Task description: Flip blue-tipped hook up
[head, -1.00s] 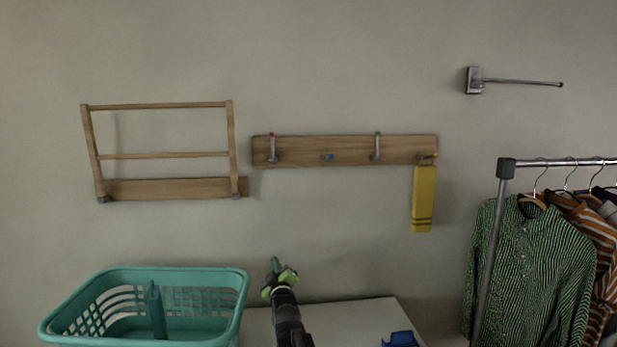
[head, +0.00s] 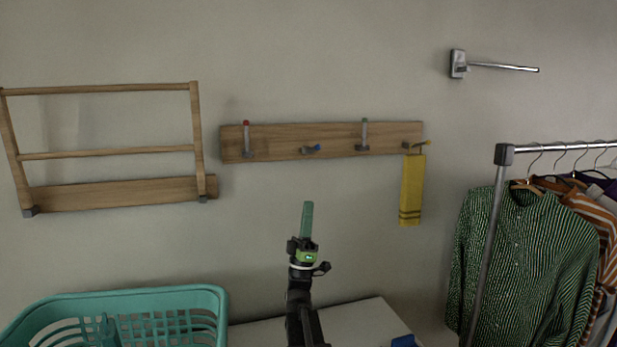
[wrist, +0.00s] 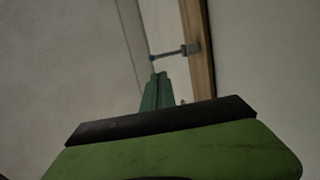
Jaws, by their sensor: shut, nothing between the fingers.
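The blue-tipped hook (head: 312,149) is on the wooden wall board (head: 285,139), second from the left. It sticks out from the board, folded down, while the red-tipped hook (head: 247,139) and the green-tipped hook (head: 364,134) stand upright. My gripper (head: 307,205) points up below the board, with its green fingers shut and empty, apart from the hook. In the wrist view the fingers (wrist: 158,76) are together, and the blue-tipped hook (wrist: 170,55) shows just beyond their tips, jutting from the board's edge.
A yellow cloth (head: 411,190) hangs from the board's rightmost hook. A wooden rack (head: 110,153) is on the wall at left. A teal basket (head: 150,293) stands below it. A clothes rail (head: 487,245) with shirts stands at right. The wall around my gripper is clear.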

